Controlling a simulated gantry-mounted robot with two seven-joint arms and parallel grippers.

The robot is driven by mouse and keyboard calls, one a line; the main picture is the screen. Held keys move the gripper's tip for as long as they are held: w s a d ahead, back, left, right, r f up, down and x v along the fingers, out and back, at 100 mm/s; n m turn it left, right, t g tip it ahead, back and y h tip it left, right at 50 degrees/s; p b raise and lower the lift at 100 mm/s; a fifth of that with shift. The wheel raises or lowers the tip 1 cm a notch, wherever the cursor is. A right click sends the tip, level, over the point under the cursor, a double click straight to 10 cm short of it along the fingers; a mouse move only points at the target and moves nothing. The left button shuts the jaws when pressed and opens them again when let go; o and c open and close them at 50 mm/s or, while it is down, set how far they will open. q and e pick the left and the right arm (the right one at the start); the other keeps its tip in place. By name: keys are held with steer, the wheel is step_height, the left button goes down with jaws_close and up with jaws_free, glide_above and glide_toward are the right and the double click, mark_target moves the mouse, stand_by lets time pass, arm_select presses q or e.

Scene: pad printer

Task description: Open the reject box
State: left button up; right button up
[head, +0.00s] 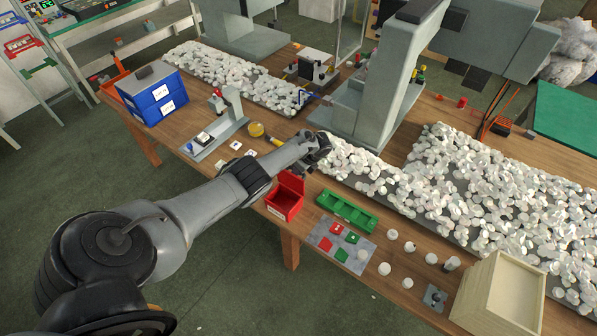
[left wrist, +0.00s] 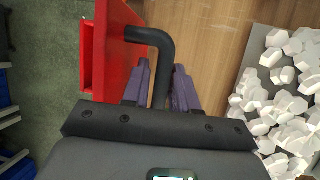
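The red reject box (head: 283,207) stands near the front edge of the wooden table in the head view. Its red lid (head: 292,184) is raised at a tilt, and the box's dark inside shows below it. My left gripper (head: 308,168) is just behind and right of the lid. In the left wrist view, the red lid (left wrist: 118,50) is at the upper left, with a black bent handle (left wrist: 160,60) on it. The two purple fingers of my left gripper (left wrist: 161,85) are on either side of the handle, closed on it. My right gripper is not in view.
A green tray (head: 346,210) and a grey mat with red and green pieces (head: 322,228) lie right of the box. Heaps of white parts (head: 362,172) lie behind.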

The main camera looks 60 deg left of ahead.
arm_select(q)
steer(key=shift+o, duration=0.9)
steer(key=shift+s, duration=0.1)
steer(key=shift+r, duration=0.15)
steer(key=p+v, duration=0.3)
steer(key=v, duration=0.7)
steer(key=shift+d+r+p, duration=0.15)
steer(key=shift+r+p, duration=0.1)
steer(key=shift+p, duration=0.15)
